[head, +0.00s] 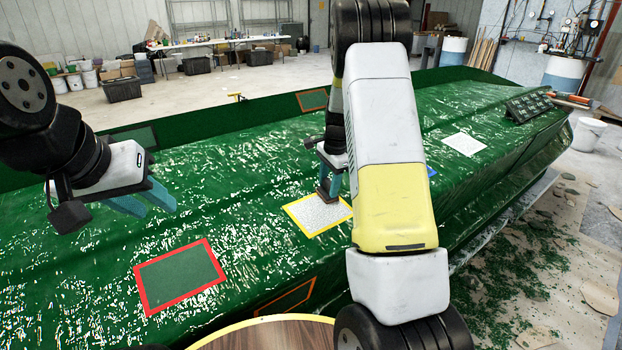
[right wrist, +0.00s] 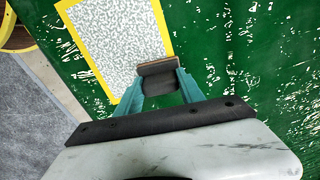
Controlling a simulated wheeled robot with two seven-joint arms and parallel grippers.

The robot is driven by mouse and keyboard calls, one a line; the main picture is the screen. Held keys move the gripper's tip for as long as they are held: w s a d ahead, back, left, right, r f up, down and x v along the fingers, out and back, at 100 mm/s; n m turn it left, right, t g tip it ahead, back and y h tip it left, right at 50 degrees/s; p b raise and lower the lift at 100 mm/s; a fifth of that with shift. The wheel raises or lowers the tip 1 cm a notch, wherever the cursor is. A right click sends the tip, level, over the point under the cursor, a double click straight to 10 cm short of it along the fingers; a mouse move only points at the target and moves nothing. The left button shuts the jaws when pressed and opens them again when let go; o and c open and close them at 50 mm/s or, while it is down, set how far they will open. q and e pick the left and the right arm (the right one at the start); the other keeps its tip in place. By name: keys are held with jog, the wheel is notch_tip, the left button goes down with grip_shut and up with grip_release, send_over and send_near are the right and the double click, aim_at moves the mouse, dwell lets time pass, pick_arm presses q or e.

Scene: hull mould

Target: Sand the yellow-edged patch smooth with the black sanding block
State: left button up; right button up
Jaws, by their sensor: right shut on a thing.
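The yellow-edged patch (head: 315,214) lies on the green hull, with a speckled grey-white surface. It fills the upper left of the right wrist view (right wrist: 108,45). The black sanding block (right wrist: 158,76), with a brown face, is between the teal fingers of my right gripper (right wrist: 163,84). In the head view this gripper (head: 328,185) is shut on the block at the patch's far edge. I cannot tell whether the block touches the surface. My left gripper (head: 158,210) is open and empty above the hull at the left. My right arm hides part of the hull.
A red-edged green patch (head: 180,277) lies nearer on the hull. An unframed white patch (head: 464,144) is farther right. A dark slatted panel (head: 530,107) sits on the hull at the right. A round wooden top (head: 270,333) stands at the front edge. Debris covers the floor at right.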

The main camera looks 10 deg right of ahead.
jog(key=shift+w+d+f, duration=0.1)
jog(key=shift+w+d, duration=0.15)
jog(key=shift+d, duration=0.4)
jog(key=shift+w+d, duration=0.2)
jog(key=shift+d, duration=0.4)
notch_tip(320, 180, up, 7)
jog(key=shift+s+d, duration=0.15)
jog(key=shift+s, duration=0.3)
